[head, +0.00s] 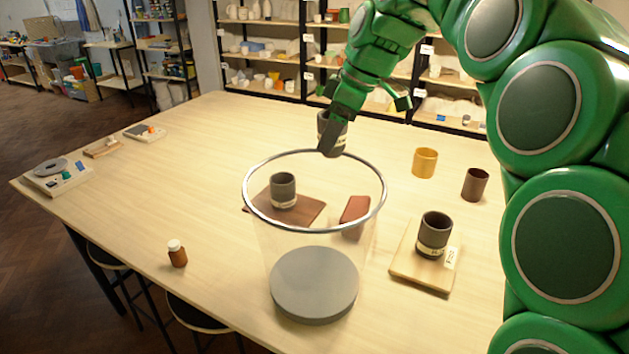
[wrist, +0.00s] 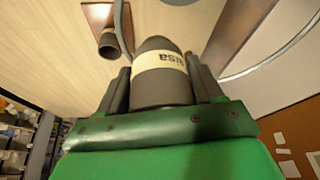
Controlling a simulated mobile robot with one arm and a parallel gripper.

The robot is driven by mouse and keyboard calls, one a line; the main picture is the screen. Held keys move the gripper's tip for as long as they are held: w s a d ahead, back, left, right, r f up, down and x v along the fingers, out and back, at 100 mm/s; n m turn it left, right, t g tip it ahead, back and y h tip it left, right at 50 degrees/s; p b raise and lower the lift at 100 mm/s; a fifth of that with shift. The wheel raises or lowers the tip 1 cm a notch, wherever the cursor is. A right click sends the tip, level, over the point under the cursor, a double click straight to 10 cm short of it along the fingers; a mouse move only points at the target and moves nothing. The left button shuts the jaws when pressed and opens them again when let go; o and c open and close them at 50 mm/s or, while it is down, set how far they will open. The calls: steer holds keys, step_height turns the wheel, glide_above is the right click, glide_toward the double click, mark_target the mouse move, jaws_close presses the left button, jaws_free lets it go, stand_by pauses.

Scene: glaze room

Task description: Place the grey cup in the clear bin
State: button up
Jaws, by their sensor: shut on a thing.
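My gripper (head: 330,148) is shut on a grey cup (head: 333,128), held in the air by the far rim of the clear bin (head: 247,208). In the wrist view the held cup (wrist: 162,80) sits between both fingers and shows a cream band with dark lettering. The bin has a metal rim and a grey base; its rim also shows in the wrist view (wrist: 270,64). A second grey cup (head: 283,188) on a brown board (head: 308,207) shows through the bin's wall. A third grey cup (head: 434,232) stands on a light wood board (head: 415,272) to the right.
A reddish-brown block (head: 355,212) shows through the bin wall. A yellow cup (head: 425,162) and a dark brown cup (head: 475,184) stand at right. A small brown bottle (head: 177,254) stands front left. Trays (head: 58,180) lie at the left edge. The left middle of the table is clear.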

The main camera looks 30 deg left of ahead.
steer(key=s+a+n+g+h, duration=0.1)
steer(key=s+a+n+g, duration=0.15)
steer(key=s+n, duration=0.6)
steer(key=shift+s+f+m, duration=0.4)
steer(key=shift+s+f, duration=0.05)
steer(key=shift+f, duration=4.2)
steer(key=shift+s+f+m, duration=0.35)
steer(key=shift+s+f, duration=0.1)
steer(key=shift+f, duration=4.2)
steer(key=shift+s+f+m, duration=0.4)
steer(key=shift+s+f, duration=0.05)
steer(key=shift+f, duration=4.2)
steer(key=shift+f, duration=0.1)
steer(key=o, duration=1.2)
steer(key=shift+o, duration=0.2)
steer(key=shift+v, duration=0.75)
step_height(320, 180, up, 9)
steer(key=shift+w, duration=0.2)
